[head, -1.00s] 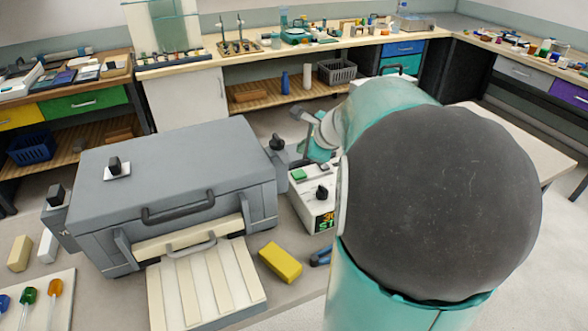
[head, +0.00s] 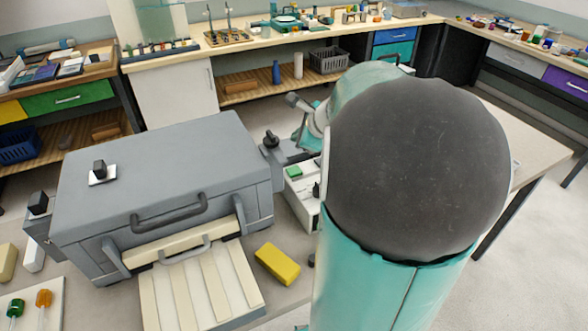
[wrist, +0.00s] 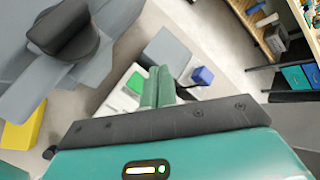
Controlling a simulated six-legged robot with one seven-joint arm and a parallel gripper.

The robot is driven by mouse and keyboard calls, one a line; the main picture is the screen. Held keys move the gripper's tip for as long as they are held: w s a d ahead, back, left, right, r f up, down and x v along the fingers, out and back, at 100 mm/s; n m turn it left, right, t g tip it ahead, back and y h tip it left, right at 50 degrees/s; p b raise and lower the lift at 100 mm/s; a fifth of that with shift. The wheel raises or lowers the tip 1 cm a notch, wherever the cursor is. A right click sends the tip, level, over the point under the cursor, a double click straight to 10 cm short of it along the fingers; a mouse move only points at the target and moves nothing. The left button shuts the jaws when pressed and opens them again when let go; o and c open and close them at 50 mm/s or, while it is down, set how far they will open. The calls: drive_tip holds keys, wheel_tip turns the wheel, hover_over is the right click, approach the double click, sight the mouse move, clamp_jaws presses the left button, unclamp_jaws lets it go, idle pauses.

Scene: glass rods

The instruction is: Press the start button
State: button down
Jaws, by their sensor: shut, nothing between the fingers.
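The green start button (head: 293,172) is on top of a white control box (head: 300,200) to the right of the grey kiln. In the wrist view the green button (wrist: 135,83) lies just left of my fingers. My gripper (wrist: 158,88) is shut and empty, its teal fingers together over the box. The fingers overlap the box in that view; I cannot tell their height above it. In the head view my arm hides the right part of the box, with its display, and most of my gripper.
The grey kiln (head: 160,175) has a dark side knob (head: 271,139), which looms at upper left in the wrist view. A yellow block (head: 277,264) lies before the box. In the wrist view a blue object (wrist: 203,75) is right of my fingers.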

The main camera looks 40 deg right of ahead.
sight(297, 172)
drive_tip(key=shift+w+f, duration=0.2)
drive_tip(key=shift+f, duration=4.05)
drive_tip(key=shift+a+f, duration=0.1)
drive_tip(key=shift+f, duration=0.3)
drive_tip(key=shift+f, duration=0.5)
drive_tip(key=shift+r, duration=0.95)
drive_tip(key=shift+r, duration=0.1)
drive_tip(key=shift+r, duration=2.4)
